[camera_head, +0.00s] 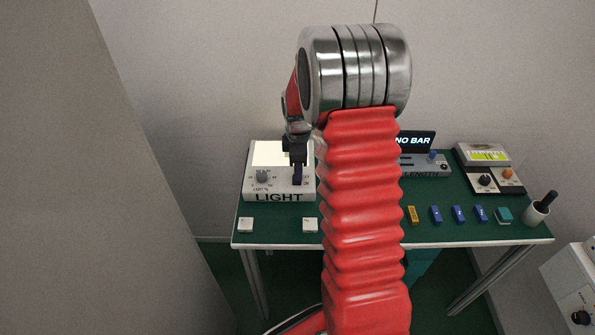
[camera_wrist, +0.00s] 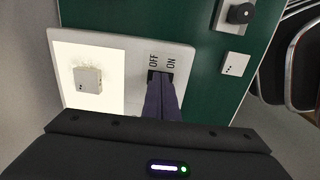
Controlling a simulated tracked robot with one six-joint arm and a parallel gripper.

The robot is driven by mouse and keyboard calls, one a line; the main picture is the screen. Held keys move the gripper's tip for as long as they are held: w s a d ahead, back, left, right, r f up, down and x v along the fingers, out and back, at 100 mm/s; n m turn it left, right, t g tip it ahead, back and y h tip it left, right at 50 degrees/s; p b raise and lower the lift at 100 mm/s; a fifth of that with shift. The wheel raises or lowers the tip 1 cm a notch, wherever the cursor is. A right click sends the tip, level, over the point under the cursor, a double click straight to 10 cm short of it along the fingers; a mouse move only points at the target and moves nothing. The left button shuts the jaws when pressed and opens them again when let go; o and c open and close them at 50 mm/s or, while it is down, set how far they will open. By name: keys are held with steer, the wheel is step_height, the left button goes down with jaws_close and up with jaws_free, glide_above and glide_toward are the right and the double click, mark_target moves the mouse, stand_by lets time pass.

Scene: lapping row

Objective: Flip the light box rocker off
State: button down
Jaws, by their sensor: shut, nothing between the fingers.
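The light box (camera_head: 249,188) is a pale case marked LIGHT at the left of the green bench. Its panel (camera_head: 268,153) is bright white, and it glows in the wrist view (camera_wrist: 112,62). The rocker (camera_wrist: 154,76) is a dark patch beside the words OFF and ON, mostly covered by my fingertips, so its tilt cannot be told. My gripper (camera_head: 297,180) is shut and empty, pointing down over the front part of the box. In the wrist view my gripper (camera_wrist: 162,82) has its tips at the rocker; whether they touch it is unclear.
A small pale block (camera_wrist: 88,80) sits on the glowing panel. White blocks (camera_head: 245,225) lie along the bench's front. My arm hides the bench's middle.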

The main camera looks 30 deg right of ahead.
steer(key=shift+s+a+f, duration=0.3)
steer(key=shift+s, duration=0.05)
steer(key=shift+r, duration=0.25)
step_height(320, 180, up, 14)
steer(key=shift+d, duration=0.1)
steer(key=shift+r+t, duration=0.1)
steer(key=shift+t, duration=0.2)
stand_by(0.6)
steer(key=f, duration=0.4)
steer(key=w+f, duration=0.1)
steer(key=f, duration=0.9)
steer(key=shift+w+d, duration=0.25)
steer(key=shift+d, duration=0.05)
